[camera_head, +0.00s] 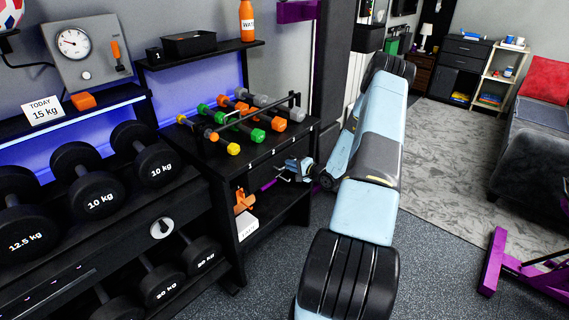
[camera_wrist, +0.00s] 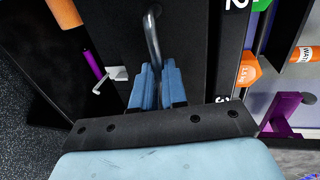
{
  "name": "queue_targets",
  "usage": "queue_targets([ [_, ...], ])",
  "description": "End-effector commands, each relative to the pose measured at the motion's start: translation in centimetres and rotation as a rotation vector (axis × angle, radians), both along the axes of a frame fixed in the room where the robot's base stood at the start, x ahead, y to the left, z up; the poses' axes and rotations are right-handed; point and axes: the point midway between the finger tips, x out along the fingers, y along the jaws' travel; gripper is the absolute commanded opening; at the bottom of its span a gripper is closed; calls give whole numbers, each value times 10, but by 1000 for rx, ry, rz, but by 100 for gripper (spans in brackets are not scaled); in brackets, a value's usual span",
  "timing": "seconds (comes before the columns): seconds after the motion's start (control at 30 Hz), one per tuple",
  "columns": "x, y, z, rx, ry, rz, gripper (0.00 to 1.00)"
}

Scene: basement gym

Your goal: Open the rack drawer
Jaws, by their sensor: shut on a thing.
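The rack drawer (camera_head: 262,168) is a black front under the top of the small black rack, below the coloured dumbbells. No clear gap shows around it in the head view. Its grey curved bar handle (camera_wrist: 152,35) stands out from the black drawer front (camera_wrist: 115,30) in the wrist view. My gripper (camera_head: 292,170), with blue fingers, is at the right part of the drawer front. In the wrist view my gripper (camera_wrist: 155,76) is shut on the handle's near end. The fingers hide that end of the handle.
An orange item (camera_head: 243,201) and a white box (camera_head: 247,228) sit below the drawer. Black dumbbells (camera_head: 99,180) fill the rack at left.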

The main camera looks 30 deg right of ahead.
Motion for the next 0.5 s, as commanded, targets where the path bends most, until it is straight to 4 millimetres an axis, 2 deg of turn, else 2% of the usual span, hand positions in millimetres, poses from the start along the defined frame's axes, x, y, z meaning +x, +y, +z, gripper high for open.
queue_targets([
  [0.03, -14, -4, -3, 0, 11, -1, 0],
  [0.2, -53, -18, -3, 0, 11, -2, 0],
  [0.5, -110, -38, -4, 2, 10, -1, 0],
])
